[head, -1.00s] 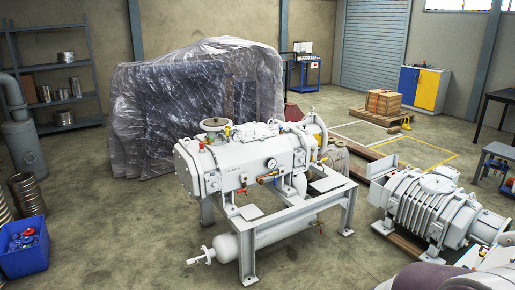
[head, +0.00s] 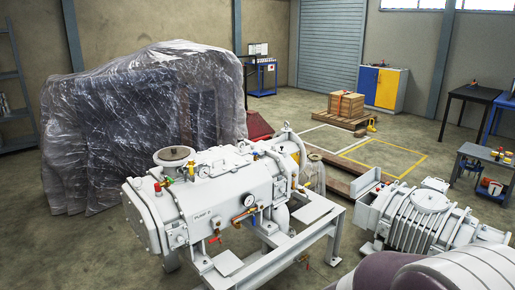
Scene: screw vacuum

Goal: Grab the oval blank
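I cannot make out an oval blank in the head view. A large white pump marked "PUMP" (head: 228,197) stands on a white steel frame (head: 327,222) in the near middle. A round flange (head: 174,155) sits on its top at the left, and small valves with red and yellow handles are fitted along it. Neither gripper shows. A grey and mauve rounded part at the lower right looks like my own arm.
A ribbed white machine (head: 420,218) lies right of the pump. Plastic-wrapped goods (head: 140,120) stand behind it. A wooden crate (head: 346,104), a blue and yellow cabinet (head: 385,88), a black table (head: 475,97) and a grey table (head: 486,153) stand farther back. Floor is open around the yellow lines.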

